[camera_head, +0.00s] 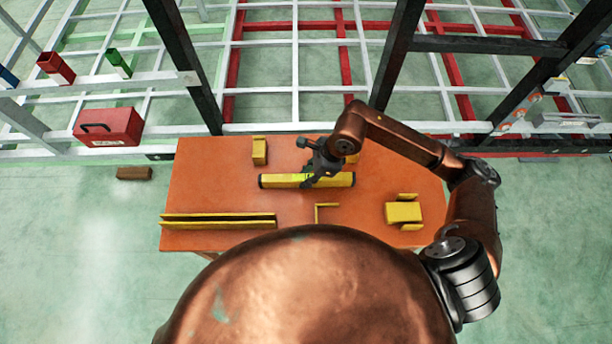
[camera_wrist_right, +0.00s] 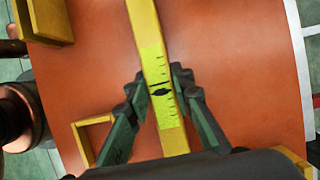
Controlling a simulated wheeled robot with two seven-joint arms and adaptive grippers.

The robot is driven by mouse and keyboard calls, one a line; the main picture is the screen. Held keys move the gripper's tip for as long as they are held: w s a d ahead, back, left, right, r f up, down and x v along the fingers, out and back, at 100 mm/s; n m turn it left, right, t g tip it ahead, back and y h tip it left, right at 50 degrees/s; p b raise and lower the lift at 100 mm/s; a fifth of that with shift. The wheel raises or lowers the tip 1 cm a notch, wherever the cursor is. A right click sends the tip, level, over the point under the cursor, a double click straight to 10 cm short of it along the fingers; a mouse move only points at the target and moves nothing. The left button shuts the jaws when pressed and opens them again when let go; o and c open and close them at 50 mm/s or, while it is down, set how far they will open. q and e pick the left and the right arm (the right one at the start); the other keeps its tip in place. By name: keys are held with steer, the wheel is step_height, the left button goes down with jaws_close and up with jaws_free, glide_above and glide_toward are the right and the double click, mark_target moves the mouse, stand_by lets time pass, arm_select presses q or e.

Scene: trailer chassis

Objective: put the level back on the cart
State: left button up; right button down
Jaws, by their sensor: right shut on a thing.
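The level (camera_head: 280,181) is a long yellow bar with dark ends and a bright yellow-green middle, lying crosswise over the orange cart (camera_head: 200,185). It also shows in the right wrist view (camera_wrist_right: 150,45), running between my fingers. My right gripper (camera_head: 316,181) is shut on the level near its middle; its fingers stand on both sides of the bar in the right wrist view (camera_wrist_right: 165,105). I cannot tell whether the level touches the cart top. My left gripper is not in view.
On the cart lie a long yellow channel (camera_head: 220,220), a yellow angle piece (camera_head: 317,214), a yellow bracket (camera_head: 404,212) and a small yellow block (camera_head: 259,151). A frame of dark posts and white and red bars stands behind. A red toolbox (camera_head: 108,127) is at left.

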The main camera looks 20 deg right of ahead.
steer(key=shift+f, duration=0.1)
steer(key=c, duration=1.7)
jaws_free()
steer(key=p+v, duration=0.1)
steer(key=v, duration=1.1)
steer(key=shift+r, duration=0.2)
